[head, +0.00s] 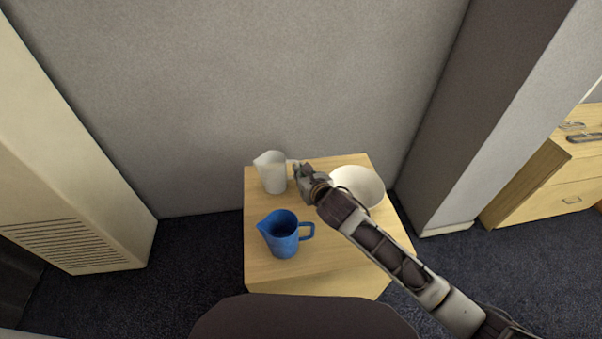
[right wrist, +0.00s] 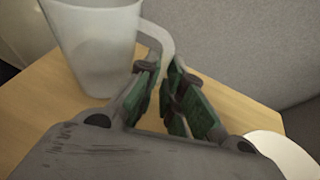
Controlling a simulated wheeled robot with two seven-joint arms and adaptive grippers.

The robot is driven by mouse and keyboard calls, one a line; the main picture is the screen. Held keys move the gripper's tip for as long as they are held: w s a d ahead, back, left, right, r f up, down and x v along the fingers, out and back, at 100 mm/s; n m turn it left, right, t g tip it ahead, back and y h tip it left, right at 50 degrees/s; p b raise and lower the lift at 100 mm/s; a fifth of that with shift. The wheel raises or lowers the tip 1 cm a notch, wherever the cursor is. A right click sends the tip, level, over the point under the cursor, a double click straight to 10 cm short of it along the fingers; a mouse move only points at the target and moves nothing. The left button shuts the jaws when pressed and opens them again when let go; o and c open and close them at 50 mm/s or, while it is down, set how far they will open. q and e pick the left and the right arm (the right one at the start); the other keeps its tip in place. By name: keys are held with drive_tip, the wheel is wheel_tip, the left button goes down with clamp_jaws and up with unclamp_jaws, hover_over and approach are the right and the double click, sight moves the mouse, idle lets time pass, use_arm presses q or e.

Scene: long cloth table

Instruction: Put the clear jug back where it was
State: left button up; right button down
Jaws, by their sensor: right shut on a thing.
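The clear jug (head: 272,173) is upright at the back left of the small wooden table (head: 335,258), looking whitish and translucent. It also shows large in the right wrist view (right wrist: 92,50), with its handle toward my gripper. My right gripper (head: 299,170) is at the jug's right side, shut on its handle. In the right wrist view its green-padded fingers (right wrist: 168,88) meet the handle's lower part. I cannot tell whether the jug's base touches the table. My left gripper is not in view.
A blue jug (head: 281,236) stands at the table's front left, in front of the clear jug. A white bowl (head: 366,183) is at the back right, partly behind my right arm, and shows in the right wrist view (right wrist: 283,153). A grey wall (head: 280,80) rises behind the table.

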idle(0.3)
drive_tip(key=c, duration=1.5)
unclamp_jaws()
drive_tip(key=shift+f, duration=0.1)
drive_tip(key=shift+c, duration=0.2)
drive_tip(key=v, duration=1.2)
